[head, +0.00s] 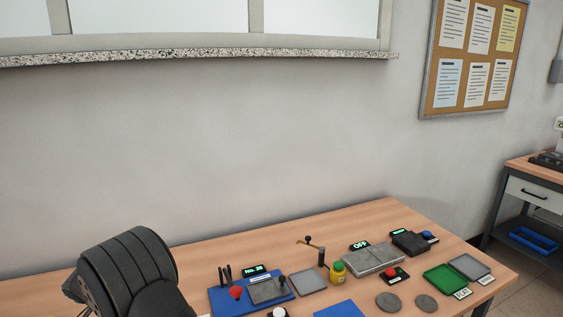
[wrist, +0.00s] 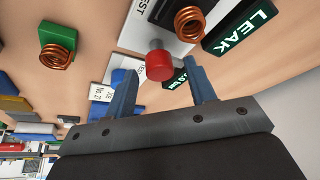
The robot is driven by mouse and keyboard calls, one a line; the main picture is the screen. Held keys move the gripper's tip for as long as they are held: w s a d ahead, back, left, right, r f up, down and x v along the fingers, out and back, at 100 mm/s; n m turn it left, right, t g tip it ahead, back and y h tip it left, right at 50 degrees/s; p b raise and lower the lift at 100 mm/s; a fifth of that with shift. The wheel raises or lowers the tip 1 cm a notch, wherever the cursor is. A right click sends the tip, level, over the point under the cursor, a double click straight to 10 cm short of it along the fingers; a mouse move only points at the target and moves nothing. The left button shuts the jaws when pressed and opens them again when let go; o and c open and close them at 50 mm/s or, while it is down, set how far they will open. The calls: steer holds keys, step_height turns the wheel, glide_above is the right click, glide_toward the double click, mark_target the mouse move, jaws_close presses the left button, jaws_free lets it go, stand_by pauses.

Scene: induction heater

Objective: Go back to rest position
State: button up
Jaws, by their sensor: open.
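My gripper (wrist: 157,70) shows only in the wrist view, with its two blue-grey fingers apart. A red round knob (wrist: 160,66) on a grey stem appears in the gap between the fingertips. I see no finger touching it, and its distance from them is hard to tell. No held object shows between the fingers. My gripper cannot be made out in the head view.
The wrist view shows a copper coil (wrist: 190,24) beside a LEAK display (wrist: 241,24), and another coil on a green block (wrist: 57,42). In the head view, the wooden table (head: 385,214) holds a grey box (head: 375,260), a yellow bottle (head: 337,273) and a green tray (head: 441,279).

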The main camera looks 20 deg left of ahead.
steer(key=shift+w+f, duration=0.1)
steer(key=shift+f, duration=0.05)
steer(key=v, duration=1.8)
steer(key=x, duration=1.7)
steer(key=shift+w+f, duration=0.1)
steer(key=shift+f, duration=0.2)
steer(key=shift+w+f, duration=0.1)
steer(key=shift+f, duration=0.1)
steer(key=n+y, duration=0.1)
steer(key=n, duration=0.2)
steer(key=shift+d+n, duration=0.15)
steer(key=shift+n, duration=0.25)
steer(key=n+y, duration=0.1)
steer(key=n, duration=0.1)
steer(key=n+g, duration=0.1)
steer(key=n, duration=0.1)
steer(key=shift+w+d+r+y, duration=0.1)
steer(key=shift+y, duration=0.3)
steer(key=shift+n+g+y, duration=0.5)
steer(key=shift+n+g, duration=0.1)
steer(key=shift+n, duration=1.6)
steer(key=shift+w+d+n+g+y, duration=0.15)
steer(key=shift+n+g, duration=0.2)
steer(key=shift+n, duration=0.6)
steer(key=shift+a+n+g+y, duration=0.15)
steer(key=shift+n+g, duration=0.2)
steer(key=shift+n, duration=0.6)
